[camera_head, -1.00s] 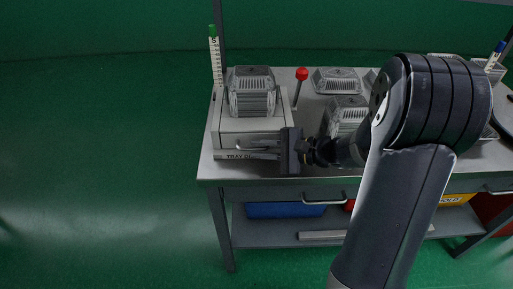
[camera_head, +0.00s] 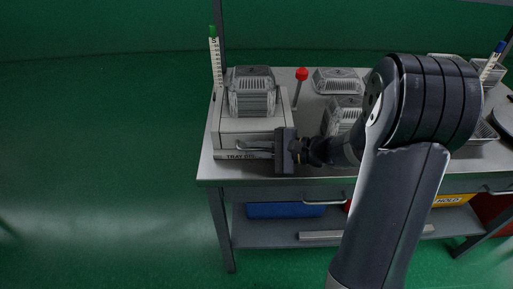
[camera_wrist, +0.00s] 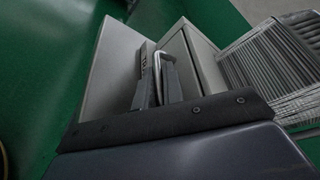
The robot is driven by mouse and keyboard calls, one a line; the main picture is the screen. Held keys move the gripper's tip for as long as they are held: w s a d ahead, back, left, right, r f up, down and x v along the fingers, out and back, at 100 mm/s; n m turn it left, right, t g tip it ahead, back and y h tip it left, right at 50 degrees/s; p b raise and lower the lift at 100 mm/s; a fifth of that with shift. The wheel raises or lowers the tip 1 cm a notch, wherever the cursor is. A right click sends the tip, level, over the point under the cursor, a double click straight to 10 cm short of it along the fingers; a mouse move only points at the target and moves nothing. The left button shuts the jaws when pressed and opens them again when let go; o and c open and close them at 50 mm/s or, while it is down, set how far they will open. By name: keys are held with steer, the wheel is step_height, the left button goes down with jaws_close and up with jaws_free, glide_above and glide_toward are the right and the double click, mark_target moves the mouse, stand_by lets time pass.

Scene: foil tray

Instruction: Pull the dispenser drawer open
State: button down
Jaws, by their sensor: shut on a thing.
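The dispenser (camera_head: 228,124) is a light grey box at the left end of the workbench, with foil trays (camera_head: 251,92) stacked on top. Its drawer front (camera_head: 228,155) carries a label beginning "TRAY" and looks closed in the head view. The drawer's bar handle (camera_wrist: 158,64) shows in the wrist view between the fingers. My gripper (camera_head: 243,150) reaches in from the right at the dispenser's front and is shut on the handle. The gripper body hides part of the drawer front.
A red-topped lever (camera_head: 301,75) stands right of the dispenser. More foil trays (camera_head: 336,81) lie behind my arm. A green-capped gauge (camera_head: 215,60) stands at the back left. Floor at left is clear.

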steer(key=s+b, duration=0.2)
steer(key=s, duration=1.4)
steer(key=shift+s+a+b, duration=0.3)
steer(key=shift+s, duration=0.05)
steer(key=shift+f, duration=0.1)
steer(key=c, duration=1.8)
jaws_free()
steer(key=p+v, duration=0.1)
steer(key=v, duration=1)
steer(key=shift+a+f, duration=0.1)
steer(key=shift+a, duration=0.05)
steer(key=b+x, duration=0.1)
steer(key=x, duration=0.9)
steer(key=shift+w+a, duration=0.2)
steer(key=shift+a, duration=0.1)
